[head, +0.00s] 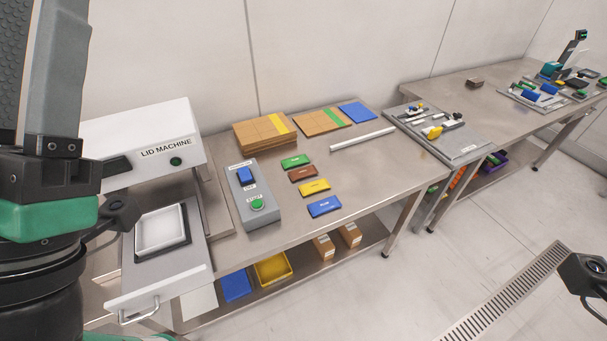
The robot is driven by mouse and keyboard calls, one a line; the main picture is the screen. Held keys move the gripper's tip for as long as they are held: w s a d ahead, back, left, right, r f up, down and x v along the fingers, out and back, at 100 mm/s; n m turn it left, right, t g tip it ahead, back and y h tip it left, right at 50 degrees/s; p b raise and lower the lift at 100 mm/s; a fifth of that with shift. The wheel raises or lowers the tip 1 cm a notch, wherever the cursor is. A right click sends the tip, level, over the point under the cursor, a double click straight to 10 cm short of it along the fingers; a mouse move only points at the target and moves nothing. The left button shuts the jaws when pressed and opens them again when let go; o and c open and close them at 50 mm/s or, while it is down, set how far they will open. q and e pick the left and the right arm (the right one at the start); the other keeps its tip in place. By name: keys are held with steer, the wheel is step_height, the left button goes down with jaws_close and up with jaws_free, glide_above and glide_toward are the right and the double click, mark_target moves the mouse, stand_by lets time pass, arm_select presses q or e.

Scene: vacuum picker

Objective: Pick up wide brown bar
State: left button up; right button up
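The wide brown bar (304,173) lies flat on the metal table in the head view. It sits in a column of flat bars, between a green bar (296,161) behind it and a yellow bar (314,187) in front. A blue bar (324,206) lies nearest the table's front edge. My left arm fills the left side of the picture, well apart from the bars; its fingers do not show. Only a dark piece, probably of my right arm, shows at the right edge. No gripper is near the brown bar.
A control box (252,207) with blue and green buttons stands left of the bars. The lid machine (153,141) has its drawer (158,279) out, with a white tray (160,230). Brown stacks (263,133) and a white rod (363,139) lie behind. A second table is at right.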

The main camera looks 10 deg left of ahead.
arm_select(q)
steer(key=o, duration=0.9)
